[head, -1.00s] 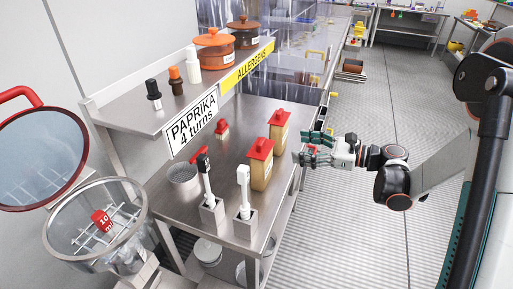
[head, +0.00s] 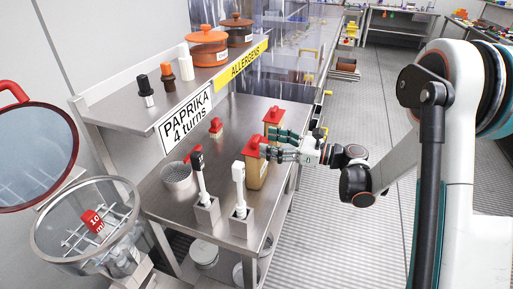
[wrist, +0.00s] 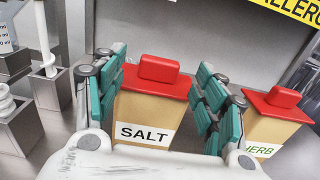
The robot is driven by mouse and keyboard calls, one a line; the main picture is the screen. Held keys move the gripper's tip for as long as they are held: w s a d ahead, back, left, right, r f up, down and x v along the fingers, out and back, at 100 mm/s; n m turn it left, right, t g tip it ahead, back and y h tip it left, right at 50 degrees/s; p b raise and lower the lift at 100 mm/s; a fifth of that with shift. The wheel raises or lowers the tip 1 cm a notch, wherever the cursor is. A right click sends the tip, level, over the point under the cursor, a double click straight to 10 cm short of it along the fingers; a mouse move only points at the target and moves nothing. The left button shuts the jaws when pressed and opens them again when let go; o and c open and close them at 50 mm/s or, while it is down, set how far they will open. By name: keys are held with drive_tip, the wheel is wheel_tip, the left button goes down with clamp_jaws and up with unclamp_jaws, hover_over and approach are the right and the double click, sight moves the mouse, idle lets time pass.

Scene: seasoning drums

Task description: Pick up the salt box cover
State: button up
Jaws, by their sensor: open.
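The salt box cover (wrist: 157,75) is a red lid with a raised red handle block. It sits on a tan box labelled SALT (wrist: 143,128) on the steel table. In the wrist view my gripper (wrist: 163,72) is open, with one teal finger at each side of the cover. The fingers overlap the cover's edges; I cannot tell if they touch it. In the head view my gripper (head: 271,143) is at the salt box (head: 256,174), and its fingers hide part of the red cover (head: 251,147).
A herb box with a red cover (wrist: 284,101) stands close by on the right in the wrist view. A small red-topped item (head: 216,128) and a metal pot (head: 177,175) stand further left. The shelf (head: 150,118) is behind.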

sight(259, 140)
drive_tip(key=b+x, duration=0.1)
drive_tip(key=x, duration=0.3)
drive_tip(key=shift+a+f+b, duration=0.1)
drive_tip(key=shift+b, duration=0.25)
drive_tip(key=shift+w+a, duration=0.2)
drive_tip(key=shift+a, duration=0.2)
drive_tip(key=c, duration=1)
